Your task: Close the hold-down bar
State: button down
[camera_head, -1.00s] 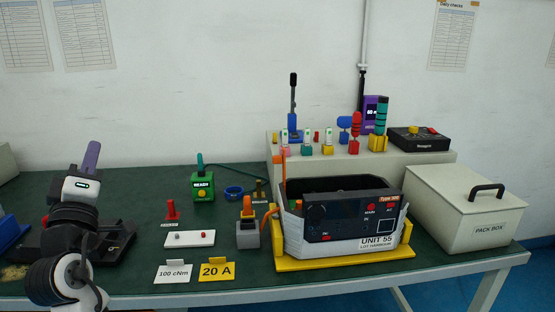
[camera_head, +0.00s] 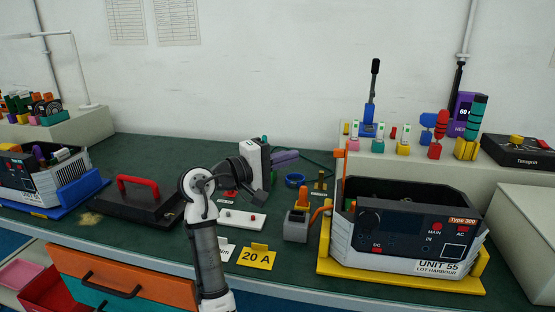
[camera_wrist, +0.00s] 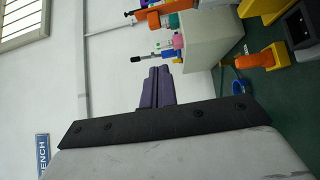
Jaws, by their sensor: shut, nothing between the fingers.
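Unit 55 (camera_head: 405,268), a white case with a dark front panel, sits in a yellow cradle (camera_head: 325,262) at the right of the head view. An orange bar (camera_head: 340,163) stands upright at the cradle's left side, seemingly the raised hold-down bar. An orange bar with a dark end also shows at the top of the wrist view (camera_wrist: 165,18). My gripper (camera_head: 292,156), with purple fingers, is shut and empty over the bench, left of the bar and apart from it. The shut fingers also show in the wrist view (camera_wrist: 157,84).
A grey block with an orange piece (camera_head: 298,222) stands left of the cradle. A yellow 20 A card (camera_head: 257,257) and white plate (camera_head: 240,219) lie nearby. A raised shelf (camera_head: 385,165) with several coloured tools stands behind the unit. The pack box (camera_head: 525,240) is at right.

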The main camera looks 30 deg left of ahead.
jog(key=w+d, duration=0.5)
jog(key=d, duration=0.1)
jog(key=shift+p, duration=0.45)
jog(key=shift+r, duration=0.1)
